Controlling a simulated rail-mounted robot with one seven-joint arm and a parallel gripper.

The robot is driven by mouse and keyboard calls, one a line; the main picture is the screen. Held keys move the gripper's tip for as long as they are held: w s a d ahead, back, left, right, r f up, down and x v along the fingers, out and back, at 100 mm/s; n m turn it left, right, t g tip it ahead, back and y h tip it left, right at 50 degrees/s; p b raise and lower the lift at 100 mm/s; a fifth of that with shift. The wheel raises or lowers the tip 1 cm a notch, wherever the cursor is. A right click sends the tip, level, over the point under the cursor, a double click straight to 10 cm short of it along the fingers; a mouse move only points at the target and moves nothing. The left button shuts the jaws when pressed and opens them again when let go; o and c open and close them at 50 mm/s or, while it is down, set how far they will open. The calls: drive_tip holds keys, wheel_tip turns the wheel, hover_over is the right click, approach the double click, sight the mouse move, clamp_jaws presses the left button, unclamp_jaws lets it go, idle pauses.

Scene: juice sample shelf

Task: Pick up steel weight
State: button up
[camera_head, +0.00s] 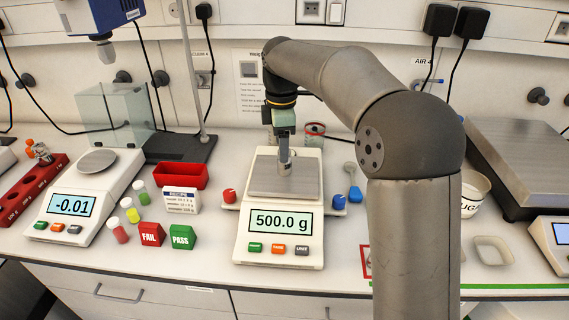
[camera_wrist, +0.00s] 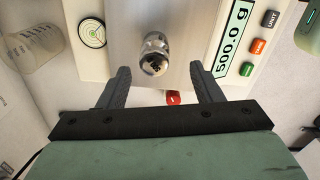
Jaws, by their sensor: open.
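The steel weight (camera_wrist: 155,53) is a shiny metal cylinder with a knob, standing on the steel pan (camera_wrist: 118,22) of the middle scale. In the head view the weight (camera_head: 284,163) stands on that pan (camera_head: 262,181), and the scale's display (camera_head: 281,222) reads 500.0 g. My gripper (camera_wrist: 158,78) is open, its two dark fingers apart with the weight just ahead of their gap in the wrist view. In the head view my gripper (camera_head: 283,135) is over the pan at the weight, its fingers hard to make out.
A red knob (camera_head: 229,196) and a blue knob (camera_head: 354,194) flank the scale. A red tray (camera_head: 181,176), a recipe card (camera_head: 181,200) and FAIL (camera_head: 151,235) and PASS (camera_head: 183,237) blocks stand left. A glass jar (camera_head: 314,134) stands behind. A left scale (camera_head: 84,205) reads -0.01.

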drive_tip(key=shift+w+d+f, duration=0.1)
drive_tip(key=shift+f, duration=0.95)
drive_tip(key=shift+w+d+f, duration=0.1)
drive_tip(key=shift+w+f, duration=0.05)
drive_tip(key=shift+f, duration=0.85)
drive_tip(key=shift+w+d+f, duration=0.1)
drive_tip(key=shift+f, duration=0.95)
drive_tip(key=c, duration=1.2)
drive_tip(key=shift+r+p, duration=0.1)
drive_tip(key=shift+p, duration=0.2)
clamp_jaws()
